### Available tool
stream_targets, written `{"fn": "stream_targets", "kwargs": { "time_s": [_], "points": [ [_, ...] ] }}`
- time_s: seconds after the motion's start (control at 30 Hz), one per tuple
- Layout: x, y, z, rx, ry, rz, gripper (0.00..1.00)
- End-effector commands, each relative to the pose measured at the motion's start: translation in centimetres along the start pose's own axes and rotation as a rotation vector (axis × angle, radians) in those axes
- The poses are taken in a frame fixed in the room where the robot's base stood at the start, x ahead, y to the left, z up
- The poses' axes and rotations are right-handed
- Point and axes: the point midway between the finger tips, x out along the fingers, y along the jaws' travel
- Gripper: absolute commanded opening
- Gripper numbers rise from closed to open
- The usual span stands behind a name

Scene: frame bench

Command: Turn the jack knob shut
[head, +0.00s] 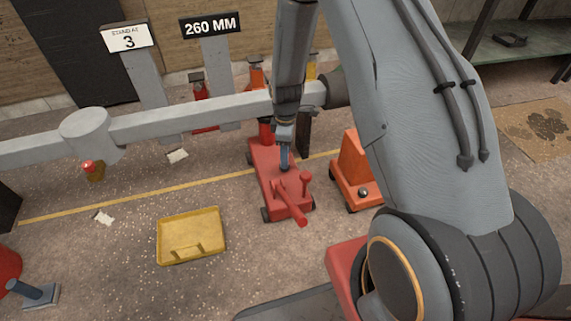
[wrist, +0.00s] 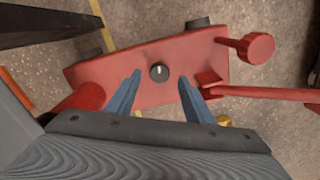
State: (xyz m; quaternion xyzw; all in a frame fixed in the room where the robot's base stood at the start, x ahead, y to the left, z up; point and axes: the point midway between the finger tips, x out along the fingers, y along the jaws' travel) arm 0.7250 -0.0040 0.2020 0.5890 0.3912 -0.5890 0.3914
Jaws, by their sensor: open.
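The red jack (head: 266,178) stands on the floor near the middle of the head view. It also fills the upper middle of the wrist view (wrist: 105,72). Its small round black knob (wrist: 159,72) has a white mark and sits on the flat red top; my arm hides it in the head view. My gripper (wrist: 159,79) is open, with its blue fingers on either side of the knob in the picture. I cannot tell whether they touch it or how high they are above it. In the head view my gripper (head: 285,165) is over the jack's body.
A red handle (head: 291,206) and a red round-headed post (head: 305,179) stick up from the jack. An orange jack (head: 353,160) stands close on the right. A yellow tray (head: 190,259) lies front left. A grey beam (head: 190,119) crosses behind.

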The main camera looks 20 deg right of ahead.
Motion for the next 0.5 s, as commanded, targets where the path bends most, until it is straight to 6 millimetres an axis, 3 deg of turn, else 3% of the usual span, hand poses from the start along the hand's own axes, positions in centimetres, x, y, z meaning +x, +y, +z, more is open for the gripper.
{"fn": "stream_targets", "kwargs": {
  "time_s": [0.03, 0.2, 0.5],
  "points": [
    [1.2, 0.0, 0.0, 0.0, -0.001, -0.001, 0.48],
    [3.7, 0.1, 0.0, 0.001, -0.001, -0.001, 0.48],
    [4.5, 0.0, 0.0, 0.001, 0.0, 0.001, 0.48]
  ]
}}
